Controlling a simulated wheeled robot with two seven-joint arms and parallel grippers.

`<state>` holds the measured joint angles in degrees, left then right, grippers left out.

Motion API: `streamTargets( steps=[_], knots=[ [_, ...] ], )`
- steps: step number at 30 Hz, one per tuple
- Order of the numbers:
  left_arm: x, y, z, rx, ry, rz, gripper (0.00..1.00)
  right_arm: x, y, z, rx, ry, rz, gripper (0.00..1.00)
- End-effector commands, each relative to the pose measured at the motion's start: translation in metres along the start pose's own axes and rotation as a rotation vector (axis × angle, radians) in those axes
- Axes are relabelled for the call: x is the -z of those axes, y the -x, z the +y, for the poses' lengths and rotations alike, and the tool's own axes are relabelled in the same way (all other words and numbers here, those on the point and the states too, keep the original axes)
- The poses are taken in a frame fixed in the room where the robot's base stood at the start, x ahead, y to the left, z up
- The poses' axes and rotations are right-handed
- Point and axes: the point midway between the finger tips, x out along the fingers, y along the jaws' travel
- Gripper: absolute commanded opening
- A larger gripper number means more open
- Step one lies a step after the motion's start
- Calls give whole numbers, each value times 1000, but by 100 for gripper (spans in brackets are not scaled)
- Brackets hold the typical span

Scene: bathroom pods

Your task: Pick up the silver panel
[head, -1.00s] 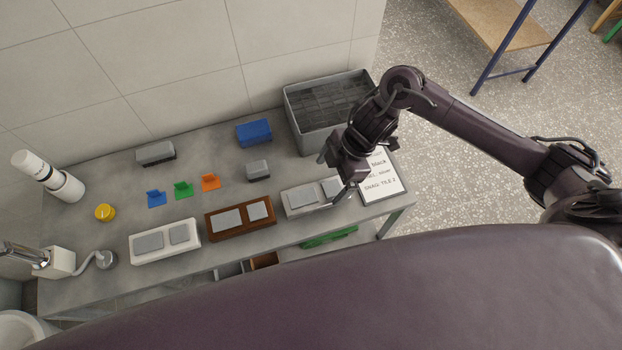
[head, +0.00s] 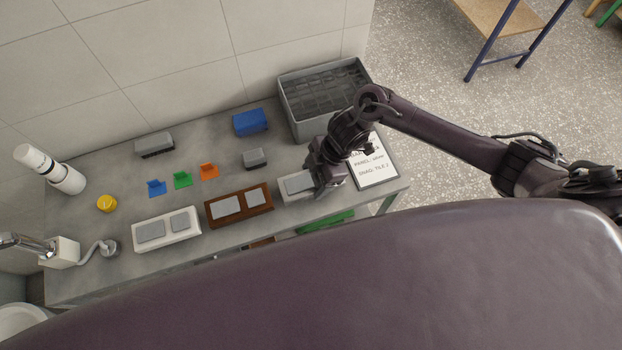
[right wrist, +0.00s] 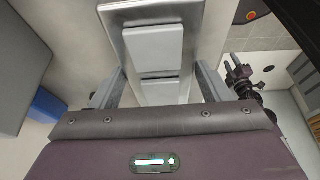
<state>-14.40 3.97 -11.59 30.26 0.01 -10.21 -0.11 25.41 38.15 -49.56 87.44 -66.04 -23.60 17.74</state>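The silver panel (head: 290,199) lies at the right end of the row of panels on the grey table; it carries two light grey rectangular plates. My right gripper (head: 322,190) is at its right end and hides that part in the head view. In the right wrist view, the silver panel (right wrist: 192,42) reaches in between the two fingers of my right gripper (right wrist: 160,72). The fingers are apart, one on each side of the panel, and I see a gap at each. My left gripper is not visible in the head view.
A brown panel (head: 212,217) and a white panel (head: 140,245) lie to the left. A sign (head: 374,180) reading "PANEL: silver" lies just right of the gripper. A grey crate (head: 300,128) and a blue box (head: 250,122) stand behind. The table's front edge is close.

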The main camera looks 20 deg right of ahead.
Motion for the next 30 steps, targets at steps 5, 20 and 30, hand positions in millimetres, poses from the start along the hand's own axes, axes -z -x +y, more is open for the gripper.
streamTargets(
  steps=[5, 20, 30],
  knots=[
    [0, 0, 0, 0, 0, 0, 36, 0, 0, 0, 0, 0, 0, 46],
    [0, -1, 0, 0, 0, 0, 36, 4, 9, 2, -3, 1, 3, 36],
    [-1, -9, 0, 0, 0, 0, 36, 35, 83, 3, -9, 8, 2, 36]
  ],
)
